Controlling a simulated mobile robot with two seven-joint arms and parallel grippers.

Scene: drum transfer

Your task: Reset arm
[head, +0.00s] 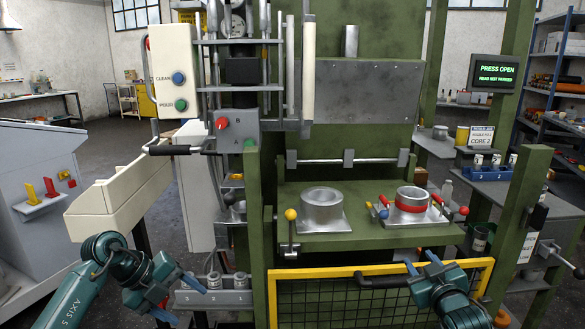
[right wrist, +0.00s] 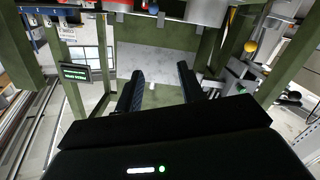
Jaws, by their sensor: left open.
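My left gripper (head: 184,300) is at the lower left in the head view, open and empty, beside the front of the green press. My right gripper (head: 421,261) is at the lower right, in front of the yellow-edged mesh guard (head: 372,268). In the right wrist view, the right gripper (right wrist: 158,84) has its two dark fingers well apart with nothing between them. The press (head: 362,100) stands ahead with a grey ring (head: 322,212) and a red-banded ring (head: 410,203) on its green bed. Neither gripper visibly touches anything.
A control box (head: 176,75) with buttons hangs at the press's left. A cream chute (head: 122,199) slopes down at the left near my left arm. A screen (head: 493,73) reads PRESS OPEN. A black handle (head: 382,281) sits on the guard close to my right gripper.

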